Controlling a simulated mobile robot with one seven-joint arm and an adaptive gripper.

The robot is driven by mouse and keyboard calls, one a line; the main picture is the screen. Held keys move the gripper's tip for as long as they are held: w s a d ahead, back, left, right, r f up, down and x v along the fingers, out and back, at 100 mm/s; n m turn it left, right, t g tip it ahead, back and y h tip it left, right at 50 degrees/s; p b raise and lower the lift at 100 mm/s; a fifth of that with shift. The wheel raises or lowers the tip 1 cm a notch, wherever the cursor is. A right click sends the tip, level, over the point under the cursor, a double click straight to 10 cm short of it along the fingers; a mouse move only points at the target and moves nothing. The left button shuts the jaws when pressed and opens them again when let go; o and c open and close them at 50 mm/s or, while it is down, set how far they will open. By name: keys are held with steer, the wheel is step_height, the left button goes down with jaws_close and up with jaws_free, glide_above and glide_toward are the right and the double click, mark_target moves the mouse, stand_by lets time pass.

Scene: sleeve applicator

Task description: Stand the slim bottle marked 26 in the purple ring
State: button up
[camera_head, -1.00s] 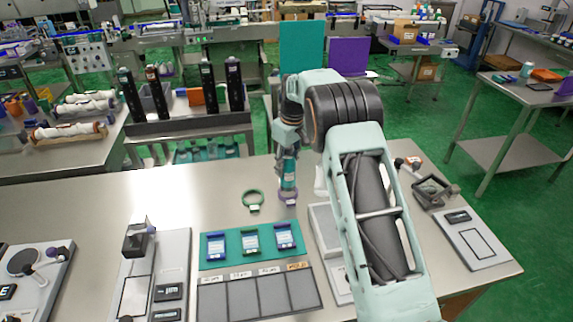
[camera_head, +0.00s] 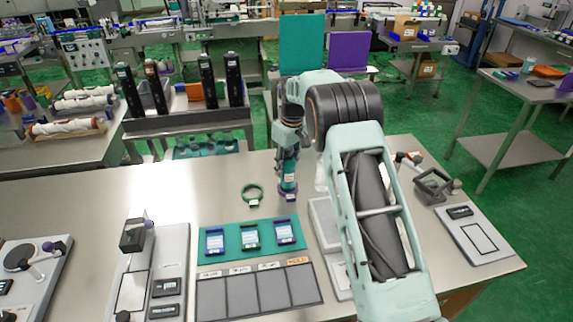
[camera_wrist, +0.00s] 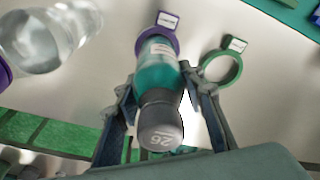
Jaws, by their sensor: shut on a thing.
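The slim bottle is teal with a grey cap marked 26 (camera_wrist: 160,132); its teal lower body also shows in the head view (camera_head: 288,181). My gripper (camera_head: 288,160) is around its upper part; in the wrist view the fingers (camera_wrist: 160,105) sit on both sides of the bottle, shut on it. The bottle looks roughly upright. The purple ring (camera_head: 288,197) is at the bottle's foot on the table, and its tag and rim show behind the base in the wrist view (camera_wrist: 168,20). Whether the base rests fully inside the ring is hidden.
A green ring (camera_head: 252,194) lies just left of the purple ring. A clear bottle (camera_wrist: 52,38) stands close by on the other side, partly behind my arm. A teal mat (camera_head: 231,247) with several labelled cards lies in front. The table left of the green ring is clear.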

steer(key=shift+f, duration=0.45)
steer(key=o, duration=1.5)
steer(key=shift+o, duration=0.4)
steer(key=o, duration=0.4)
